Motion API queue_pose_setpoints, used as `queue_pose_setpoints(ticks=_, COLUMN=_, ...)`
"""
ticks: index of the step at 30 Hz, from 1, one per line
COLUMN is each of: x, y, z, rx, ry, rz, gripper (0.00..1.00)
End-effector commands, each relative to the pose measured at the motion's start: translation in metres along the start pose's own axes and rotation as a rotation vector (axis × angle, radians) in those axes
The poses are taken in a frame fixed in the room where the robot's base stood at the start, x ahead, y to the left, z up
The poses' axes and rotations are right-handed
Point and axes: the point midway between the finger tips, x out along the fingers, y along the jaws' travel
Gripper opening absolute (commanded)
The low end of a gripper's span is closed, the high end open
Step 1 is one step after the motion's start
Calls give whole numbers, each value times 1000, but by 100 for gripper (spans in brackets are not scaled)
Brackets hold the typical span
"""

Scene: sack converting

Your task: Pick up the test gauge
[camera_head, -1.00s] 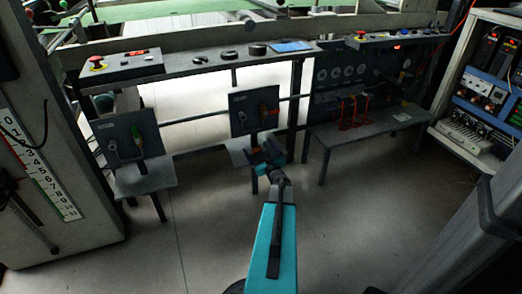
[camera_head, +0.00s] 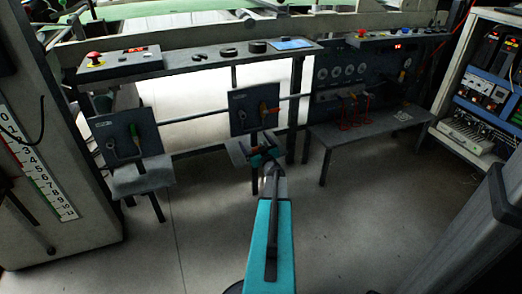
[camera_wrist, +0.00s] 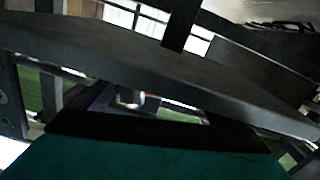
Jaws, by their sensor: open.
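My gripper (camera_head: 265,157) is at the front edge of the small ledge (camera_head: 237,149) below the middle tool panel (camera_head: 246,108). Its jaws are open, and I see nothing held between them. I cannot tell which object is the test gauge. In the wrist view a short, shiny metal cylinder (camera_wrist: 130,97) shows just beyond the teal housing, partly hidden by a dark bar; I cannot tell what it is.
A shelf (camera_head: 190,63) with several dark round pieces and a blue flat item (camera_head: 292,44) runs above the panels. A grey bench (camera_head: 370,125) with red stands is at right. A second panel (camera_head: 128,132) and ledge are at left. Floor in front is clear.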

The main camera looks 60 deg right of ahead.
Motion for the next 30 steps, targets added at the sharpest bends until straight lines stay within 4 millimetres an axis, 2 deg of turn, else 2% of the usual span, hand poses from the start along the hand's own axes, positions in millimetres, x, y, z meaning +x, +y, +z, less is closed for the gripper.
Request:
queue_pose_setpoints(ticks=17, x=1, y=1, z=0, rx=-1, ry=0, rz=1, gripper=90)
queue_pose_setpoints(ticks=25, x=1, y=1, z=0, rx=-1, ry=0, rz=1, gripper=45)
queue_pose_setpoints(ticks=30, x=1, y=1, z=-1, rx=-1, ry=1, rz=1, gripper=42)
